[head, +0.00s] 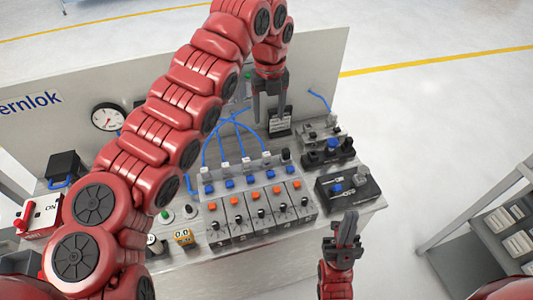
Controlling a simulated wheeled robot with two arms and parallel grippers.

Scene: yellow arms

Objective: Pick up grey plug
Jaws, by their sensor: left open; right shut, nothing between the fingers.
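My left gripper (269,112) hangs open, fingers down, above the back of the bench, near a small grey-white block (279,127). I cannot tell whether it touches that block. My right gripper (346,232) is shut and empty, pointing up in front of the bench's right front edge. A grey round piece (362,173) stands on a black box at the right of the bench and may be the grey plug. Light grey connectors (246,163) with blue hoses stand in a row on the panel. A dark connector (286,155) stands at that row's right end.
The panel (259,215) carries blue and orange buttons and black switches. A black box (347,189) and another fitting (327,153) stand to its right. A gauge (108,117) is on the back board. A shelf cart (490,235) stands at right, with floor between.

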